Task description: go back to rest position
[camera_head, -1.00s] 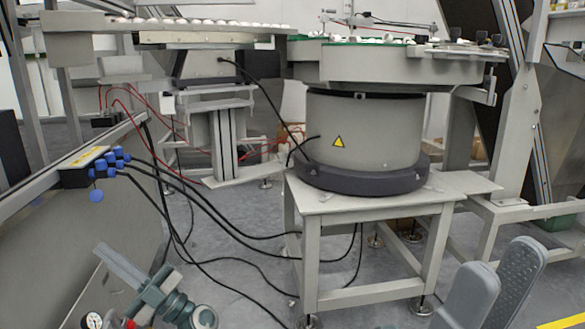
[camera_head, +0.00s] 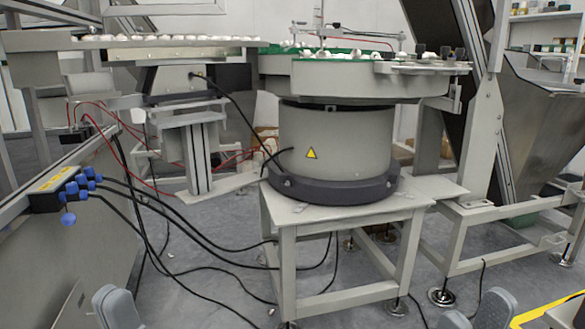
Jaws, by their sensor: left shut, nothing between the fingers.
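My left gripper (camera_head: 134,305) shows at the bottom left as two rounded grey fingertip pads, cut off by the lower edge. It is shut with nothing between the pads. My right gripper (camera_head: 475,311) shows at the bottom right as two similar grey pads, also cut off by the lower edge. I cannot tell whether it is open or shut, and I see nothing held in it. Both grippers appear low in front of the floor, apart from the equipment. The rest of both arms is out of view.
A round bowl feeder (camera_head: 335,150) stands on a grey metal stand (camera_head: 345,222) ahead. A conveyor (camera_head: 165,45) with white caps runs at upper left. A blue-fitted connector block (camera_head: 62,190) sits on the left panel. Black cables (camera_head: 190,262) cross the floor. A hopper (camera_head: 545,125) stands right.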

